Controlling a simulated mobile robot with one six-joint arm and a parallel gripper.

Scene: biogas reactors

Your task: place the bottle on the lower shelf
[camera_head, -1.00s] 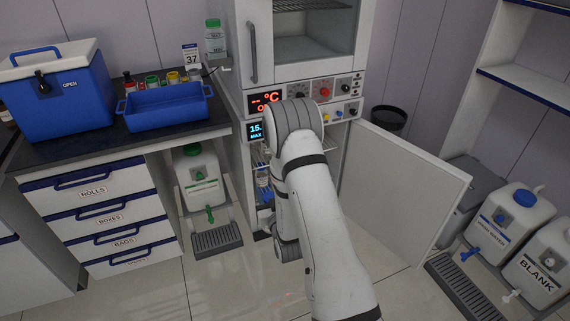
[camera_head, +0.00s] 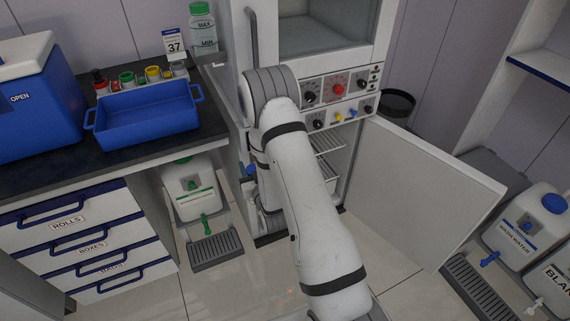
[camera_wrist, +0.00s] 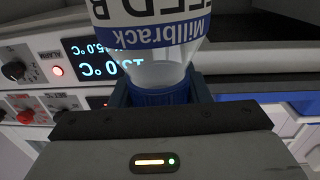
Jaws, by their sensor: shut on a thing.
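In the wrist view, my gripper (camera_wrist: 160,95) is shut on the bottle (camera_wrist: 150,30), around its blue cap. The bottle is clear, with a white and blue label reading "FEED B" and "Millbrack", upside down in the picture; its far end is out of frame. In the head view my arm hides the gripper and nearly all of the bottle, in front of the cabinet's left side. The lower compartment is open, with a wire shelf (camera_head: 329,141) and a lower shelf (camera_head: 331,184) partly showing to the right of my arm.
The open door (camera_head: 415,195) swings out to the right. Controls line the panel (camera_head: 340,103) above the compartment. The counter at left holds a blue tray (camera_head: 150,122) and a blue cooler (camera_head: 35,100). A jug (camera_head: 190,190) stands below; a drip tray (camera_head: 215,248) lies on the floor.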

